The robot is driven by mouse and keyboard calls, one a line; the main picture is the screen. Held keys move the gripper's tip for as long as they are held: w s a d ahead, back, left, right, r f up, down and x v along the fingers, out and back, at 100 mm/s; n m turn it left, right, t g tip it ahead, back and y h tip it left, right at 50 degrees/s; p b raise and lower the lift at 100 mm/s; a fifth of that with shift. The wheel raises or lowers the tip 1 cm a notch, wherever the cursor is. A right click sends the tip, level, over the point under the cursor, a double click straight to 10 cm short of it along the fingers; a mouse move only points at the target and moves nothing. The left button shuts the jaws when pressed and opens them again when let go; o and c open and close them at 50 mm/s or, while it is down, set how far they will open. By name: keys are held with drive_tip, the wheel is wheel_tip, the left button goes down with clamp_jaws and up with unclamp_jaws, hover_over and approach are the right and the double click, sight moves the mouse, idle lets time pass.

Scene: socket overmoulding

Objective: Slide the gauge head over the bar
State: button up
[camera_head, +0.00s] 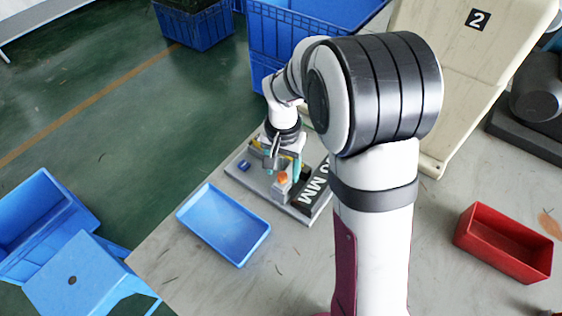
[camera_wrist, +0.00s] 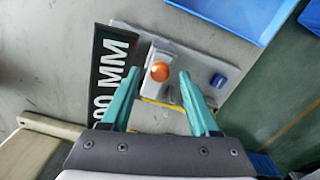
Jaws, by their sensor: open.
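A grey base plate (camera_head: 256,188) lies on the table below my gripper, and it shows in the wrist view (camera_wrist: 207,66). On it stands a pale block (camera_wrist: 152,92) with a round orange knob (camera_wrist: 160,71), which looks like the gauge head. The orange part also shows in the head view (camera_head: 282,178). My gripper (camera_wrist: 158,74) is open; its two teal fingers lie on either side of the block in the picture, with gaps on both sides. I cannot tell their height relative to it. I cannot make out a bar clearly; the block and fingers may hide it.
A black strip lettered "MM" (camera_wrist: 108,75) lies along one plate side. A small blue part (camera_head: 244,166) sits at the other side. A blue tray (camera_head: 224,226) lies close to the plate. A red bin (camera_head: 503,243) stands at right. The table front is mostly clear.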

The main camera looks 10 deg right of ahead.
drive_tip(key=shift+f, duration=0.9)
clamp_jaws()
idle(0.8)
